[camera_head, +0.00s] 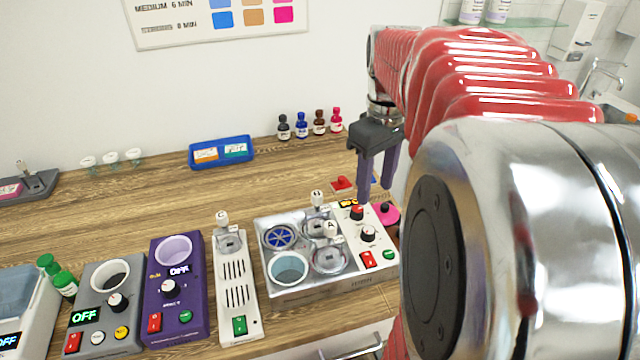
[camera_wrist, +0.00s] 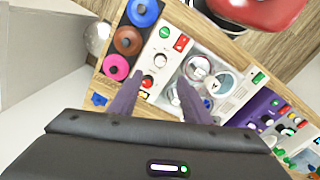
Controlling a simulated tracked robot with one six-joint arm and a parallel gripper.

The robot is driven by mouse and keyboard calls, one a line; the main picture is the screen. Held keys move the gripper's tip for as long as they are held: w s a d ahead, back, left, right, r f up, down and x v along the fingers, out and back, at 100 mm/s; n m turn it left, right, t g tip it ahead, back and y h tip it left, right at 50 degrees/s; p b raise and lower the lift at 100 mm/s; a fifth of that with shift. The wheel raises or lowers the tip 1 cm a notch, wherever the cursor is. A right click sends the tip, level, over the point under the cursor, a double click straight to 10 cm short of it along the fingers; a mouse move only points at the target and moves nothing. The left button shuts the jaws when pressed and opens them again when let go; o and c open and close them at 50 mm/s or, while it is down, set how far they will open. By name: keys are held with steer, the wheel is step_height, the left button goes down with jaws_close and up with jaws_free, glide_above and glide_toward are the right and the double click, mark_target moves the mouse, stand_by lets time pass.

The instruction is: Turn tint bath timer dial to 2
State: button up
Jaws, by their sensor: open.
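A silvery multi-well unit (camera_head: 325,285), which I take for the tint bath, stands on the wooden counter. Its control panel has a black dial (camera_head: 368,234) on a white scale, and a red-topped dial (camera_head: 357,212) farther back beside a small lit display (camera_head: 348,203). I cannot tell which is the timer dial, nor read their settings. My gripper (camera_head: 376,192) is open, with purple fingers pointing down behind the panel. In the wrist view, the red-topped dial (camera_wrist: 147,81) shows between the fingertips (camera_wrist: 157,82) and the black dial (camera_wrist: 160,60) lies just beyond. I see no clear contact.
The panel also carries a red switch (camera_head: 368,259) and a green button (camera_head: 390,255). Handled baskets stand in the wells. A purple unit (camera_head: 175,300) and a grey unit (camera_head: 103,310) stand left. Bottles (camera_head: 302,126) and a blue tray (camera_head: 221,153) are behind. Counter between is clear.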

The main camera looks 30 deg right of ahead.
mark_target(368, 229)
step_height(368, 229, down, 13)
steer(key=shift+r, duration=0.2)
stand_by(0.3)
steer(key=shift+c, duration=0.2)
